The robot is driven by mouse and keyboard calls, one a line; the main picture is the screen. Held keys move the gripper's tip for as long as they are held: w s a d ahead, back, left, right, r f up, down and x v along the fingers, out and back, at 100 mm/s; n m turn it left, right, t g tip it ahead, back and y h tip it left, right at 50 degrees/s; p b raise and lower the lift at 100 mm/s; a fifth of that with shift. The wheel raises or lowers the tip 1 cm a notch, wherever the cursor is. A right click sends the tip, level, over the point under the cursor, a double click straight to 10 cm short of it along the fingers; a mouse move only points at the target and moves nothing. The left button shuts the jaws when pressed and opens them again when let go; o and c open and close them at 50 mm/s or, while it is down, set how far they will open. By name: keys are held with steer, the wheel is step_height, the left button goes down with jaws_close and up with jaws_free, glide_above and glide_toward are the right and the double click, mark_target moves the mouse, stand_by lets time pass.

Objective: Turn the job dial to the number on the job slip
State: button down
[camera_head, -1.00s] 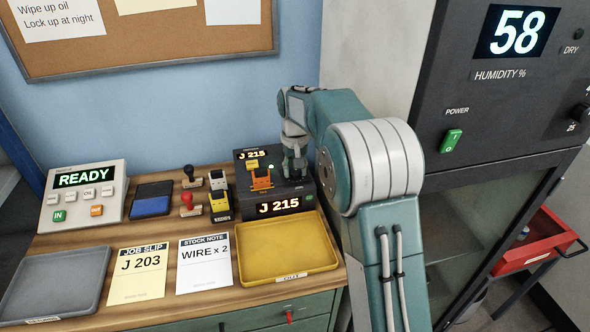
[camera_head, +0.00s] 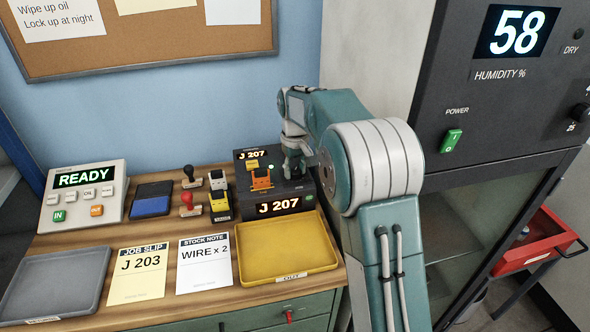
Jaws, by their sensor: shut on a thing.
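The job slip (camera_head: 138,275) lies on the bench front and reads J 203. The dark job machine (camera_head: 264,207) stands at the back right of the bench. Its front display (camera_head: 279,206) reads J 207, and the smaller display on top (camera_head: 251,155) also reads J 207. My gripper (camera_head: 294,174) is over the right part of the machine's top, pointing down and shut on the job dial. The dial itself is hidden behind the fingers and my arm.
A yellow tray (camera_head: 288,264) lies in front of the machine. The stock note (camera_head: 204,281), a grey tray (camera_head: 28,284), stamps (camera_head: 187,203) and a READY panel (camera_head: 84,195) share the bench. A dark cabinet (camera_head: 480,110) with a humidity display stands right of my arm.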

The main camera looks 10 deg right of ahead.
mark_target(294, 170)
steer(key=shift+c, duration=1.5)
jaws_free()
steer(key=shift+w+a, duration=0.1)
steer(key=shift+w, duration=0.05)
step_height(294, 170, up, 12)
